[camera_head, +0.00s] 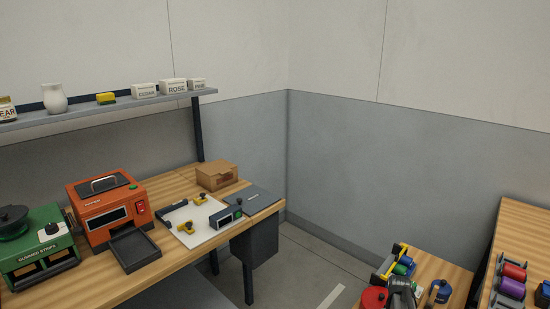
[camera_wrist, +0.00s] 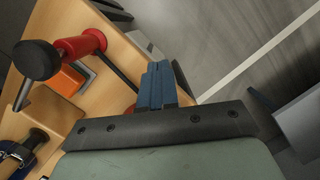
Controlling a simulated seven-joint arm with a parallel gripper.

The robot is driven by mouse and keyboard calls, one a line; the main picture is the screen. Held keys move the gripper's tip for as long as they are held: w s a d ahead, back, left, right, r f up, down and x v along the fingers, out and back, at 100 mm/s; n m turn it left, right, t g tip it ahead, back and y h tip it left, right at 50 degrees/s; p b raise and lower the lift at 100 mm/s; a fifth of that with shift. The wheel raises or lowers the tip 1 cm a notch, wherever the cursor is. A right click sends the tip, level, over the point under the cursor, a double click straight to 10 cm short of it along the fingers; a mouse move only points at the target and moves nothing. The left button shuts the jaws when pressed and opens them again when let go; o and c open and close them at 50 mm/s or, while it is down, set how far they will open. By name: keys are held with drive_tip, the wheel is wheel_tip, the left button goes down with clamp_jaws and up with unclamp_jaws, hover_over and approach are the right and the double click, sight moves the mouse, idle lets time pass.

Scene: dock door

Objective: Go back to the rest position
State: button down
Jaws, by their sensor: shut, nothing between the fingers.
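My gripper (camera_wrist: 157,84) shows in the wrist view, with its blue fingers together and nothing between them. Its tips hang over the edge of a wooden surface (camera_wrist: 112,58), with grey floor beyond. I cannot make out the gripper clearly in the head view.
In the wrist view, a red tool with a black knob (camera_wrist: 78,46) lies close left of the fingers. In the head view, a wooden bench (camera_head: 90,280) holds an orange machine (camera_head: 108,205) and a green machine (camera_head: 38,240). Bare floor (camera_head: 300,265) lies between the benches.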

drive_tip(key=s+a+f+g, duration=0.2)
drive_tip(key=s+a+f, duration=1.1)
drive_tip(key=s+a, duration=0.35)
drive_tip(key=s+a+f+m+g, duration=0.1)
drive_tip(key=s+a, duration=0.3)
drive_tip(key=s, duration=0.5)
drive_tip(key=s+a+f+m+g, duration=0.1)
drive_tip(key=s+a+f, duration=0.2)
drive_tip(key=s, duration=0.6)
drive_tip(key=shift+s+a+f, duration=0.25)
drive_tip(key=shift+a+f, duration=0.05)
drive_tip(key=shift+a, duration=0.75)
